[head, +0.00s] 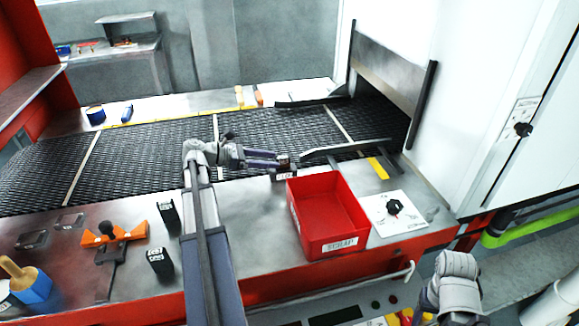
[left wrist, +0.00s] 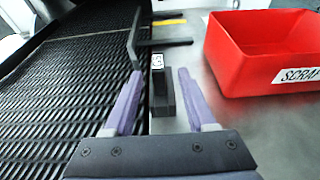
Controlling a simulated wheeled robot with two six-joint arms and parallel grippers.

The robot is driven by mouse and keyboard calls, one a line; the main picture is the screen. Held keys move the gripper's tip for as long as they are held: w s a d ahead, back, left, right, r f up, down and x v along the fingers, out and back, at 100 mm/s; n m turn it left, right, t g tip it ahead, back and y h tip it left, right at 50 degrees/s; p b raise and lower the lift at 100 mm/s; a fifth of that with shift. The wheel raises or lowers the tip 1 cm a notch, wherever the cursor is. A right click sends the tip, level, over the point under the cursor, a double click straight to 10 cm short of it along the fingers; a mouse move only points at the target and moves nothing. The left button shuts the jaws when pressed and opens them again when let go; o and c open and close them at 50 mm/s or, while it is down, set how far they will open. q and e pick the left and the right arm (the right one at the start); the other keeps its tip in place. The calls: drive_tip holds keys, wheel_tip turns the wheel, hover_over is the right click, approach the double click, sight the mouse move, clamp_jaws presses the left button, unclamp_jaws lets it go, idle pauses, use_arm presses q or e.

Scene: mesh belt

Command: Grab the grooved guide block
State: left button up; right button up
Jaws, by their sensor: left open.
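A small dark block with a white label, apparently the grooved guide block (head: 284,175), stands on the steel table by the belt's near edge, left of the red bin. Its label is too small to read. In the left wrist view the block (left wrist: 161,92) lies between the two fingers, with a gap on each side. My left gripper (head: 279,159) is open around it, and its fingertips (left wrist: 159,73) hide part of the block in the head view.
A red bin marked SCRAP (head: 325,220) stands close to the right of the block. A metal guide rail (head: 345,147) lies just beyond it at the belt (head: 180,146). Two similar black blocks (head: 168,214) (head: 160,261) and an orange tool (head: 115,236) lie to the left.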

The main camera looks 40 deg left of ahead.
sight(289, 160)
use_arm(q)
drive_tip(key=shift+w, duration=0.1)
drive_tip(key=shift+w+d+f, duration=0.1)
drive_tip(key=shift+w+d, duration=0.05)
drive_tip(key=shift+d, duration=0.1)
drive_tip(key=shift+b+x, duration=0.35)
drive_tip(key=shift+x, duration=0.55)
drive_tip(key=shift+b+x, duration=0.7)
drive_tip(key=shift+x, duration=2)
drive_tip(key=shift+w+a, duration=0.1)
clamp_jaws()
